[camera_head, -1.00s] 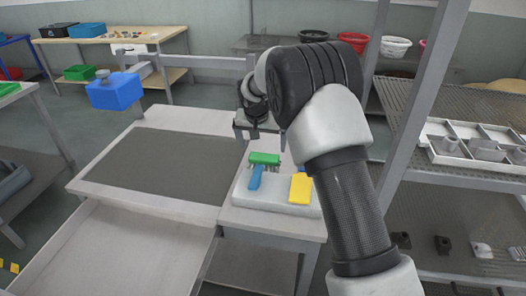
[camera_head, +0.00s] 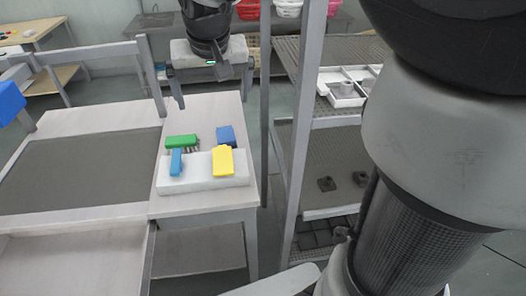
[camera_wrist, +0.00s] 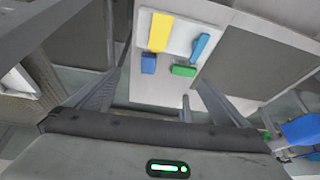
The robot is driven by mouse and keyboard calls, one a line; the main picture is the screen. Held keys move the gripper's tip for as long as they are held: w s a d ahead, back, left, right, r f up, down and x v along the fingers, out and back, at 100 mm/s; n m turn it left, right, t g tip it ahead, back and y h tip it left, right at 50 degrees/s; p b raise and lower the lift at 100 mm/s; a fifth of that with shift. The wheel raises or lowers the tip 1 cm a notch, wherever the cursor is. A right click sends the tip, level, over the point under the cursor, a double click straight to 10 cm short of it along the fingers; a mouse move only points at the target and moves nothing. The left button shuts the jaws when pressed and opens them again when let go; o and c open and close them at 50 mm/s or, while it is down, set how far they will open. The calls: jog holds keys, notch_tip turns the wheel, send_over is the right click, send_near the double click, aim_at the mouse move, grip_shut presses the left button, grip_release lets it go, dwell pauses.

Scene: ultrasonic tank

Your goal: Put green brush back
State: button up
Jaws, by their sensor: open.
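The green brush (camera_head: 181,141) is at the back left edge of a white tray (camera_head: 200,183) on the bench, bristles showing below its green top. I cannot tell whether it rests on the tray or just behind it. It also shows in the wrist view (camera_wrist: 184,70), between my spread fingers and nearer the right one. My gripper (camera_head: 210,92) is above and behind the tray in the head view, open and empty, apart from the brush. The wrist view shows both gripper fingers (camera_wrist: 158,80) wide apart.
A blue piece (camera_head: 176,162) and a yellow piece (camera_head: 222,162) are on the tray. A blue block (camera_head: 226,136) is at its back right. A shelf post (camera_head: 304,110) stands right of the bench. A grey panel (camera_head: 75,170) lies left.

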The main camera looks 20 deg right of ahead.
jog(key=s+d, duration=0.2)
jog(key=s, duration=0.8)
jog(key=s+d+f+n, duration=0.1)
jog(key=s+d, duration=0.1)
jog(key=s, duration=0.9)
jog(key=shift+s+d+f+t, duration=0.15)
jog(key=shift+d+f+t, duration=0.05)
jog(key=shift+t, duration=0.2)
